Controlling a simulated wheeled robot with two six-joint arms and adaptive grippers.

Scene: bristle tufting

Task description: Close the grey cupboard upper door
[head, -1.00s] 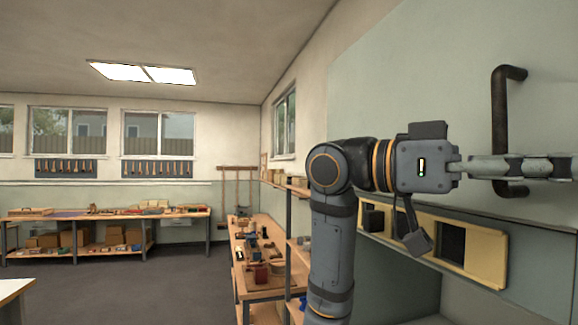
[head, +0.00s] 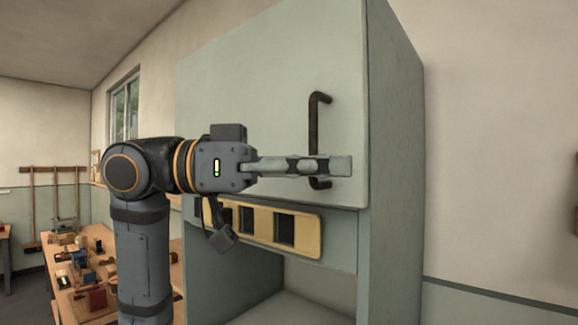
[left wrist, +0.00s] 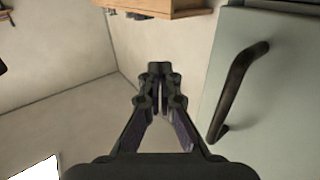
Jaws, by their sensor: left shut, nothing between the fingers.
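The grey cupboard (head: 398,170) stands right of centre in the head view. Its upper door (head: 250,90) is a flat pale grey-green panel that lies flush or nearly flush with the front; I cannot tell if a small gap is left. A dark bar handle (head: 314,135) stands upright near the door's right edge. My left gripper (head: 340,167) is shut and empty, in front of the handle's lower end. In the left wrist view, the closed fingers (left wrist: 158,75) point away, left of the handle (left wrist: 235,92) and not around it. My right gripper is out of view.
Below the door is a yellow rail (head: 310,236) with dark square openings, above an open compartment (head: 290,305). A workbench (head: 65,285) with small items stands at the left. Bare wall (head: 490,130) lies right of the cupboard.

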